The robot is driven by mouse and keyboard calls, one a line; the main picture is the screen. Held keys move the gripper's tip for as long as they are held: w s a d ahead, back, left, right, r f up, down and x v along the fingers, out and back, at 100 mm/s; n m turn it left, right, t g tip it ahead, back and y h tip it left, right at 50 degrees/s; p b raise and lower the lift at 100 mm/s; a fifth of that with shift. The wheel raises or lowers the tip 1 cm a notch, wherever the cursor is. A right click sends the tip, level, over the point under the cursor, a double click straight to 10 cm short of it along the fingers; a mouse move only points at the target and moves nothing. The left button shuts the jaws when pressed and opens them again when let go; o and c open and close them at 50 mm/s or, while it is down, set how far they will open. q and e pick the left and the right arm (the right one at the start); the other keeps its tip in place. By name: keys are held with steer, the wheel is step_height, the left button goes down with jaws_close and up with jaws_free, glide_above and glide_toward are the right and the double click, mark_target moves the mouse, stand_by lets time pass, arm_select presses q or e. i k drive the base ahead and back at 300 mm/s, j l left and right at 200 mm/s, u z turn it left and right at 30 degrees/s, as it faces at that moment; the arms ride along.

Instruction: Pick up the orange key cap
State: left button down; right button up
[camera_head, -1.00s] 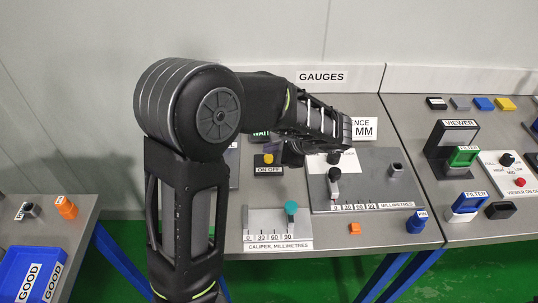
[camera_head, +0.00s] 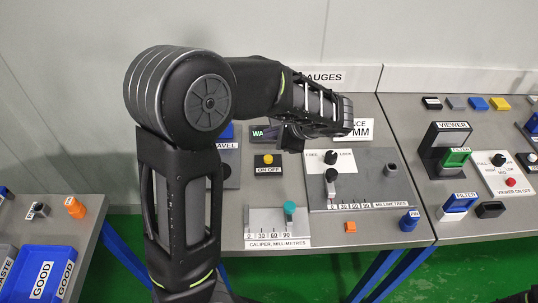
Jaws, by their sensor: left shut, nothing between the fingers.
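The small orange key cap (camera_head: 350,227) lies near the front edge of the middle grey bench, in front of the millimetre gauge plate. Nothing covers it. My left gripper (camera_head: 291,138) hangs above the back of that bench, beside the yellow ON/OFF button, well behind and to the left of the cap. It is small and dark, partly hidden by my own forearm, and it is shut and empty. My right gripper is not in view.
A larger orange peg (camera_head: 75,208) and blue bin (camera_head: 43,275) are at the left.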

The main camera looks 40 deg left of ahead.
mark_target(351, 227)
steer(key=l, duration=0.5)
steer(key=k+l, duration=0.15)
steer(key=l, duration=0.85)
